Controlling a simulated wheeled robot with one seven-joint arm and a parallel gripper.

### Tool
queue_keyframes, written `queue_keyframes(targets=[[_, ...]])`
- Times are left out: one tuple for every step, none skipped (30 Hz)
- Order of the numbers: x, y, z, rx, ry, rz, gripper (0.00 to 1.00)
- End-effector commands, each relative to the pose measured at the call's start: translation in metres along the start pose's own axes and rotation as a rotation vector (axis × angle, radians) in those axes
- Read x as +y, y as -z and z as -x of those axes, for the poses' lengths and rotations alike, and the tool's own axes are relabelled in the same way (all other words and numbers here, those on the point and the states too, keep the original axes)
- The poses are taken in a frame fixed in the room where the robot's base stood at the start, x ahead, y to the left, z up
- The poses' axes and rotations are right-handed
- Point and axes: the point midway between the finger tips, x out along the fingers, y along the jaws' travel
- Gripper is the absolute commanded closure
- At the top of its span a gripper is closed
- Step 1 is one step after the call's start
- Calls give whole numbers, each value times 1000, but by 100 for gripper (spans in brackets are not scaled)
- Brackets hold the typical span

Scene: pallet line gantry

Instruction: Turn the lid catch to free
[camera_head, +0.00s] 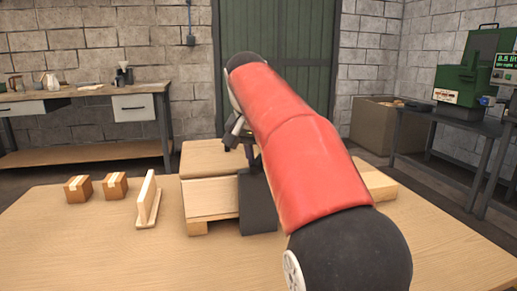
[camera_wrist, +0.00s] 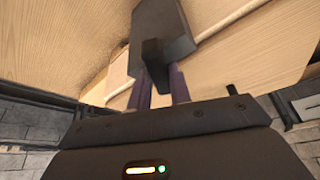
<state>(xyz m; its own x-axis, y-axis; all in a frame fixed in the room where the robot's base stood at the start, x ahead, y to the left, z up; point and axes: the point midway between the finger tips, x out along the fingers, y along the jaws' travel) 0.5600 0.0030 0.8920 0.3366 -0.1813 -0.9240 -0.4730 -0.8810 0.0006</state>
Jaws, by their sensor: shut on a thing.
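A dark grey upright plate (camera_head: 257,207) stands at the front of pale wooden boxwork (camera_head: 211,197) on the table. The wrist view shows a dark plate (camera_wrist: 165,22) with a short dark block, the lid catch (camera_wrist: 151,52), at its near end. My gripper (camera_wrist: 157,76) has one finger on each side of the catch and is shut on it. In the head view my gripper (camera_head: 240,138) is above the boxwork, partly hidden by my red arm. The catch cannot be made out there, and its turn position is unclear.
Two small taped cartons (camera_head: 97,187) and an upright wooden board on a base (camera_head: 147,203) stand left on the wooden table (camera_head: 80,245). The table's front left is clear. A workbench (camera_head: 85,100) and a green machine (camera_head: 470,85) stand behind.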

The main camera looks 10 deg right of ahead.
Motion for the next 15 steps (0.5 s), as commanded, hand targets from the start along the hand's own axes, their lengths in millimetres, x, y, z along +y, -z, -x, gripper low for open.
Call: queue_keyframes(targets=[[-1,2,5,0,-17,-37,100],[-1,2,4,0,-28,-63,100],[-2,2,4,0,-42,-98,100],[-2,2,4,0,-54,-124,100],[-2,2,4,0,-64,-151,100],[-2,2,4,0,-79,-186,100],[-2,2,4,0,-90,-212,100],[-3,2,4,0,-101,-239,100],[-3,2,4,0,-115,-273,100],[-3,2,4,1,-126,-300,100],[-3,2,4,1,-137,-327,100],[-3,2,3,1,-152,-362,100],[-3,2,3,1,-163,-389,100],[-4,2,2,1,-174,-415,100],[-4,2,2,2,-188,-451,100]])
